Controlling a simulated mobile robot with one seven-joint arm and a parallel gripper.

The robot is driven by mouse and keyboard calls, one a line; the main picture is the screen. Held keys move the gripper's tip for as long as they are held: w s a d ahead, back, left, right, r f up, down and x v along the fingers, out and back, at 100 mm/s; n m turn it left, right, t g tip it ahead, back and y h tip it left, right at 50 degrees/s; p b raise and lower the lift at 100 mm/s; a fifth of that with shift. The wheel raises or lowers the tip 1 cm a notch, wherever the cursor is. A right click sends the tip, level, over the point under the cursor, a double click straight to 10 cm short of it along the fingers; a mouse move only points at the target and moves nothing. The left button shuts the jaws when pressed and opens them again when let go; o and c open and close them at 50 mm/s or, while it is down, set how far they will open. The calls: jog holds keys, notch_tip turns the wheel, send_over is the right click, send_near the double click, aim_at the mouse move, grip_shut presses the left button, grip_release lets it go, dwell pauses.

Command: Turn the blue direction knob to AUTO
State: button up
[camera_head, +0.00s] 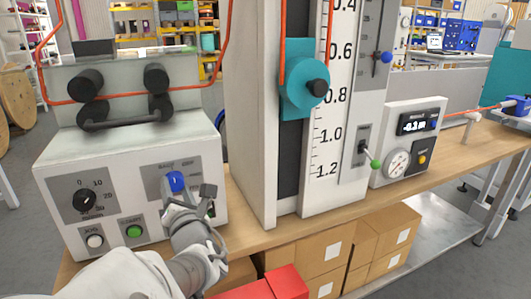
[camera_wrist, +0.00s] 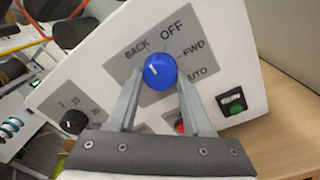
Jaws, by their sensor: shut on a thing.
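The blue direction knob (camera_head: 175,181) is on the sloped front of a white control box at the left in the head view. In the wrist view the knob (camera_wrist: 160,71) sits at top centre, ringed by the labels BACK, OFF, FWD and AUTO. Its white mark points up and left, toward BACK. The AUTO label (camera_wrist: 199,74) is to the right of the knob. My gripper (camera_wrist: 160,84) has one finger on each side of the knob and is shut on it. In the head view my gripper (camera_head: 178,194) comes from below and hides part of the panel.
The control box (camera_head: 60,180) also has a black dial (camera_head: 84,200), a white button (camera_head: 95,241) and a green button (camera_head: 134,231). A tall scale column (camera_head: 250,120) with a teal slider stands to the right. Cardboard boxes (camera_head: 320,250) lie under the bench.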

grip_shut()
